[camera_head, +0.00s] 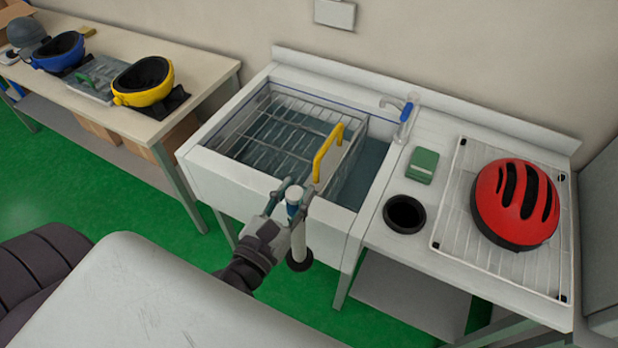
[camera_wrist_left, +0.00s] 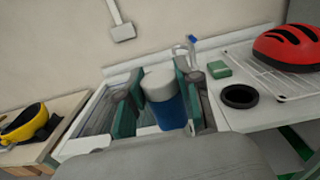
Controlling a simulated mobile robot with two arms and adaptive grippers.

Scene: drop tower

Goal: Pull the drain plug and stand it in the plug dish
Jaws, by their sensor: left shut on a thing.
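The drain plug (camera_head: 298,240) is a white upright tube with a blue band and pale cap at its top and a dark round foot. My left gripper (camera_head: 291,194) is shut on its upper part. It holds the plug roughly upright, in front of the sink's front wall as seen in the head view. In the left wrist view, the pale cap and blue band (camera_wrist_left: 163,100) show between the fingers. The plug dish (camera_head: 405,213), a round black cup, stands on the counter right of the sink and looks empty. My right gripper is out of view.
The sink (camera_head: 205,160) holds water and a wire basket (camera_head: 290,127) with a yellow handle. A tap (camera_head: 405,115) stands behind. A green block (camera_head: 422,165) lies behind the dish; a red helmet (camera_head: 515,205) rests on a white rack (camera_head: 450,225) to its right.

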